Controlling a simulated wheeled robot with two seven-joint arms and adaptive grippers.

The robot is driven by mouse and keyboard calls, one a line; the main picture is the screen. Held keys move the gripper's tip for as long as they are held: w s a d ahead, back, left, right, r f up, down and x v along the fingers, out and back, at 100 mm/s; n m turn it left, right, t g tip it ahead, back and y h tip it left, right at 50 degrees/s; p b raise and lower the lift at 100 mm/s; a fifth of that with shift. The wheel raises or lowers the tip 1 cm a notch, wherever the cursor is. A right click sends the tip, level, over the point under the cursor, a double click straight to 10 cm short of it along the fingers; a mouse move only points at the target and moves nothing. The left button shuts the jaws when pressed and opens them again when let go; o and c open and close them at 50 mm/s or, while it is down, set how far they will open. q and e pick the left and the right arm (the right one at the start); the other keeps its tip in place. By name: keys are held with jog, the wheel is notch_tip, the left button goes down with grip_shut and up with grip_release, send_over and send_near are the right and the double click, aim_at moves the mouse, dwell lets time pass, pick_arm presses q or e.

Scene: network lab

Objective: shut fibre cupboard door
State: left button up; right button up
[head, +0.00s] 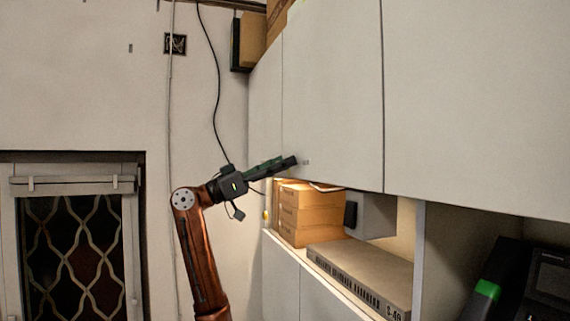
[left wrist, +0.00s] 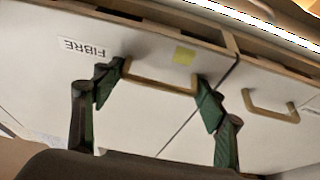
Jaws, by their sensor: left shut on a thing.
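The fibre cupboard door (left wrist: 130,115) is a pale flat door with a label reading FIBRE, upside down in the left wrist view, and a small yellow note. Its brass-coloured bar handle (left wrist: 160,86) lies between the two fingers of my left gripper (left wrist: 157,97), which is shut on it, one finger at each end. The door looks flush or nearly flush with its neighbour; a dark seam runs between them. In the head view my left gripper (head: 292,162) reaches from the left to the wall cupboard's pale front (head: 335,90). My right gripper is not in view.
A neighbouring door with its own handle (left wrist: 270,107) is beside it. Below the wall cupboards, an open shelf holds stacked cardboard boxes (head: 310,212) and a long flat box (head: 360,275). A dark device (head: 545,280) stands at the right. A cable hangs on the wall behind my arm.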

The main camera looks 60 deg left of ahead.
pick_arm(q)
jog(key=o, duration=1.4)
jog(key=shift+w, duration=0.2)
jog(key=shift+o, duration=0.5)
jog(key=shift+w+d, duration=0.1)
jog(key=shift+d, duration=0.05)
jog(key=v, duration=1.2)
jog(key=shift+a, duration=0.2)
